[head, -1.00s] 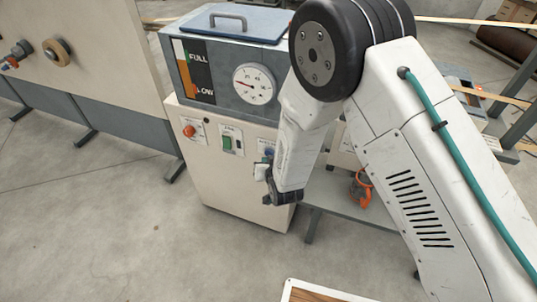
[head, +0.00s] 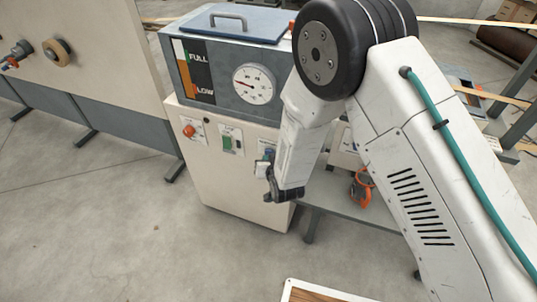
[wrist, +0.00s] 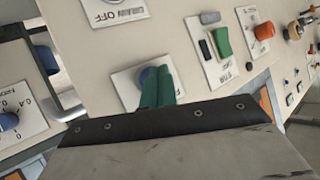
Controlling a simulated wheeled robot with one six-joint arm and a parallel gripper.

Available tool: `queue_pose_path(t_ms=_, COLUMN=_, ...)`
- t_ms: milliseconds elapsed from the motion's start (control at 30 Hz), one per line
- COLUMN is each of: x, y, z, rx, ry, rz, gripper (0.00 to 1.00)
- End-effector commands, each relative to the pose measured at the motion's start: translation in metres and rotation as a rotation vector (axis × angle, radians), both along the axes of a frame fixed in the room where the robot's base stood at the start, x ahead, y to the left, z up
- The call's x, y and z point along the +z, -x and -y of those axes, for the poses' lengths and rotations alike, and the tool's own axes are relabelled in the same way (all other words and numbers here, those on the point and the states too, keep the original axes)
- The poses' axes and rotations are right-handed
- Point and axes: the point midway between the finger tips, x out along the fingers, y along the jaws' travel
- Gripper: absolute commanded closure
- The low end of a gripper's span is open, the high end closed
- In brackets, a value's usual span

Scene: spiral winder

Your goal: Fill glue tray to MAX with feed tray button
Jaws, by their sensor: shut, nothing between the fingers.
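The glue unit (head: 240,190) is a cream cabinet with a grey-blue tank on top. Its level panel (head: 197,72) reads FULL above and LOW below; I cannot make out an exact level or a MAX mark. A blue button (wrist: 147,73) on a white label plate sits on the cabinet front, partly hidden behind my fingers. My gripper (wrist: 158,86) has green fingertips, closed together and empty, right at this button. I cannot tell whether they press it. The plate's wording is mostly covered, so I cannot confirm it as the feed tray button.
A green and black switch (wrist: 216,43) and an orange-red button (wrist: 263,31) share the panel. They also show in the head view, where a round gauge (head: 254,84) sits above. A blue knob (wrist: 9,121) is at the wrist view's left. Open floor lies in front.

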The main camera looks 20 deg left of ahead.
Motion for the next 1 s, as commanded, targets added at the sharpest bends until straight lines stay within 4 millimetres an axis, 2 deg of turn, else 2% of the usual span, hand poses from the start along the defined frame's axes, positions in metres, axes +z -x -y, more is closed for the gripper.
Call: queue_pose_path(t_ms=1000, x=0.0003, y=-0.0087, z=0.0006, rx=0.0, ry=0.0, rz=0.001, gripper=1.0)
